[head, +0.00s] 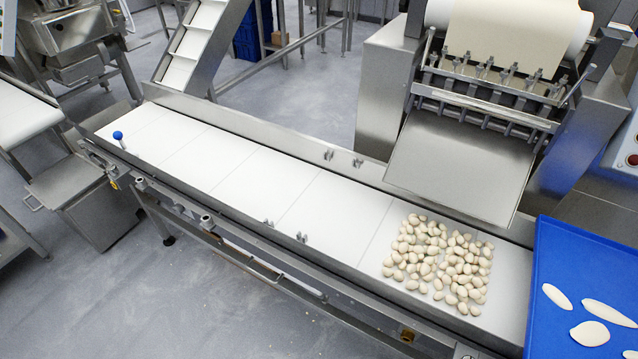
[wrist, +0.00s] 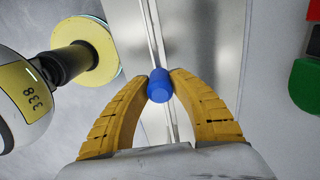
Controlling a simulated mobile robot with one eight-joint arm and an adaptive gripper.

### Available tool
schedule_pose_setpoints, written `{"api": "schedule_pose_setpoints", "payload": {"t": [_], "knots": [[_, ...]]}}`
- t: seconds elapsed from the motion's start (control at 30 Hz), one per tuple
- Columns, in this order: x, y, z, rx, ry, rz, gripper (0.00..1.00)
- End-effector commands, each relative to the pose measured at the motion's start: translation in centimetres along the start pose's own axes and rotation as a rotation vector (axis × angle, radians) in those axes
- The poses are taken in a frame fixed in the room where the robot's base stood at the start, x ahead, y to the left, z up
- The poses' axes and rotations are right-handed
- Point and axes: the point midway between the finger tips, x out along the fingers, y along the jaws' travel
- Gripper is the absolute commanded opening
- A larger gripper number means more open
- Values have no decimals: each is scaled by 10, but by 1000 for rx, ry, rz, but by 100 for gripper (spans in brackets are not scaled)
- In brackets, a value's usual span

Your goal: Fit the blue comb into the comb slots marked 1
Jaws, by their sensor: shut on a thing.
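In the wrist view, my gripper (wrist: 160,84) has its two yellow ribbed fingers closed on a short, rounded blue piece, part of the blue comb (wrist: 160,88). I cannot see the comb's full shape or any teeth; the rest is hidden. My gripper does not show in the head view. In the head view, small paired metal brackets, looking like comb slots, sit on the far rail (head: 328,154) and near rail (head: 268,223) of the white conveyor (head: 320,212). No number marks are readable on them.
Many pasta pieces (head: 437,262) lie at the conveyor's right part; its middle is bare. A blue ball-topped knob (head: 118,135) stands at its left end. A blue tray (head: 575,255) with dough pieces is at right. The wrist view shows a yellow disc (wrist: 90,52) and green button (wrist: 305,85).

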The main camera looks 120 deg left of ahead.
Motion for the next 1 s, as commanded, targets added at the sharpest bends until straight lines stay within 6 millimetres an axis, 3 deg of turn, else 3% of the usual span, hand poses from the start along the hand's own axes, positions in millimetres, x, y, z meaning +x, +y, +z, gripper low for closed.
{"api": "schedule_pose_setpoints", "payload": {"t": [1.0], "knots": [[-12, 0, 0, 0, 0, 0, 0]]}}
